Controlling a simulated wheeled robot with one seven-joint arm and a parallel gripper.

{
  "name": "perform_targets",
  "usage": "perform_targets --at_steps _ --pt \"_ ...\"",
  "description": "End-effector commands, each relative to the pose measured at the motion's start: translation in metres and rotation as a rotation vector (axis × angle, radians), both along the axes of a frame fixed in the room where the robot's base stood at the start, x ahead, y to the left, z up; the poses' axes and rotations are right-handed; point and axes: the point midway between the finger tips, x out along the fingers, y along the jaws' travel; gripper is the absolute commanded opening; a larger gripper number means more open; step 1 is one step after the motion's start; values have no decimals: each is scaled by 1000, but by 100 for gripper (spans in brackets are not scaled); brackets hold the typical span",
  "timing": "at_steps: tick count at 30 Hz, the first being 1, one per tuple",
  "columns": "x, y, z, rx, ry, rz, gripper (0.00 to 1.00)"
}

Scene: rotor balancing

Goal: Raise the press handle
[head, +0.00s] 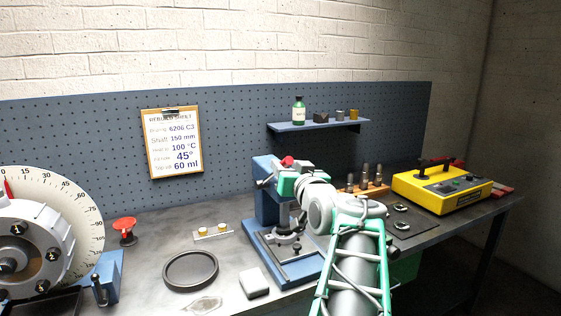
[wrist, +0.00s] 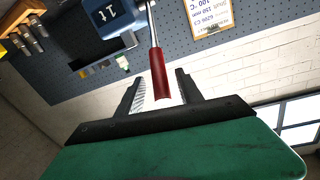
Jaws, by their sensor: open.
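The press handle (wrist: 158,72) is a metal bar with a red grip. It runs down between the two fingers of my gripper (wrist: 157,90), which is open around the grip, with gaps showing on both sides. In the head view the red end (head: 287,161) shows just above my gripper (head: 276,178). My wrist and arm hide part of the press.
A yellow device (head: 443,190) sits at the bench's right. A wooden block with upright metal pieces (head: 364,184) is behind my arm. A small shelf (head: 318,126) is above the press.

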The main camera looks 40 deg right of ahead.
Motion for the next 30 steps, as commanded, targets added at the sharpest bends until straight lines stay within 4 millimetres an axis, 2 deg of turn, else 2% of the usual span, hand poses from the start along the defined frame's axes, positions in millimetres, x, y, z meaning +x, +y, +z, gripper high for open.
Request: perform_targets --at_steps 3,6,10,16,30 --pt "24 -8 1 3 2 5 43" --pt "37 -14 1 2 2 3 43" --pt "44 -18 0 0 1 1 43" --pt "44 -18 0 0 1 0 43" --pt "44 -18 0 0 1 0 6"
